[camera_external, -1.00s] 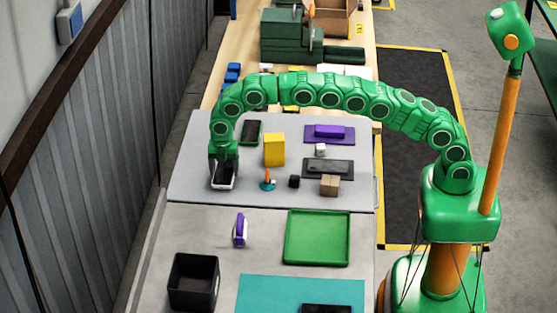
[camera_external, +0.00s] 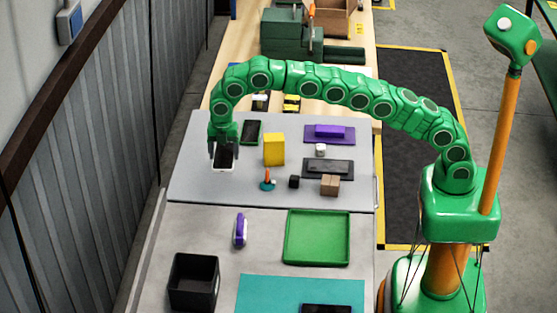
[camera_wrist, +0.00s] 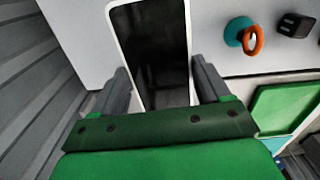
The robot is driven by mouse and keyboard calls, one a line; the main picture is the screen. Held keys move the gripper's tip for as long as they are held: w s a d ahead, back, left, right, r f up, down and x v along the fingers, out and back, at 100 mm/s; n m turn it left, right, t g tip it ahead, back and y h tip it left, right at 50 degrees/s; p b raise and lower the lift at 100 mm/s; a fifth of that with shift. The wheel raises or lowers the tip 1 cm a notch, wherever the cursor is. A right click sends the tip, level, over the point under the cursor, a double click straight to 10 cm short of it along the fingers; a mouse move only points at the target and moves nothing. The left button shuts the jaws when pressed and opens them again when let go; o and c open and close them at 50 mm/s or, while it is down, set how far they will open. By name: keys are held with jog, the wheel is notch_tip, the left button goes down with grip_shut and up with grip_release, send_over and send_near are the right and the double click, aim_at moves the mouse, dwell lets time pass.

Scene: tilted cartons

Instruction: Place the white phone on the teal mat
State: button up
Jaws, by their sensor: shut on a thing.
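The white phone (camera_external: 223,166), white-edged with a dark screen, is held in my gripper (camera_external: 223,150) above the left part of the grey table. In the wrist view the phone (camera_wrist: 152,50) sits between the two dark fingers of my gripper (camera_wrist: 165,88), and its lower end is hidden by the gripper body. The teal mat (camera_external: 270,290) lies at the bottom of the external view, well nearer the camera than my gripper. A dark flat device (camera_external: 326,308) lies on the mat at the picture's bottom edge, partly cut off.
A yellow box (camera_external: 274,149), a teal-and-orange item (camera_external: 267,180), a black cube (camera_external: 294,182) and a cardboard box (camera_external: 330,185) stand right of my gripper.

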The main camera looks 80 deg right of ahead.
jog(key=s+a+r+n, duration=0.2)
jog(key=s+a+n, duration=0.2)
jog(key=s+a, duration=0.6)
jog(key=s+a+r+n, duration=0.1)
jog(key=s+a+n, duration=0.45)
jog(key=a, duration=0.85)
jog(key=s+a+n, duration=0.3)
jog(key=s+a, duration=0.1)
jog(key=s, duration=0.6)
jog(key=s+a+n, duration=0.2)
jog(key=s+a, duration=0.2)
jog(key=s, duration=0.6)
jog(key=s+a+n, duration=0.3)
jog(key=s+a, duration=0.1)
jog(key=s, duration=0.6)
send_over(329, 293)
jog(key=shift+f, duration=6.4)
